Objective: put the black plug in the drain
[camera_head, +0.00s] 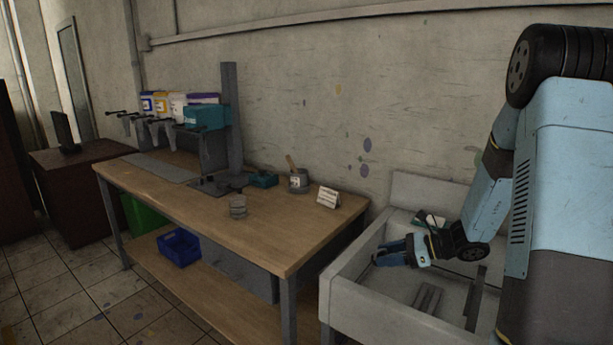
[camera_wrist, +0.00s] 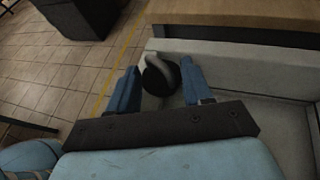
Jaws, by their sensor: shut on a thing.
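The black plug (camera_wrist: 160,76) shows between the two blue fingers of my gripper (camera_wrist: 160,84) in the wrist view, a dark rounded piece with a curved part on top. My gripper (camera_head: 384,254) is shut on it. In the head view, the gripper is at the left side of the pale sink (camera_head: 342,292), over or near its left wall, and points left. The plug cannot be made out there. The drain is not visible in either view; the sink's floor is partly hidden by its front wall and by my arm.
A wooden workbench (camera_head: 235,222) stands just left of the sink, with a tin can (camera_head: 298,182), a small card (camera_head: 328,197) and a printing press (camera_head: 229,130). Grey bars (camera_head: 428,297) show inside the sink. A green-and-white item (camera_head: 430,218) is by its back edge.

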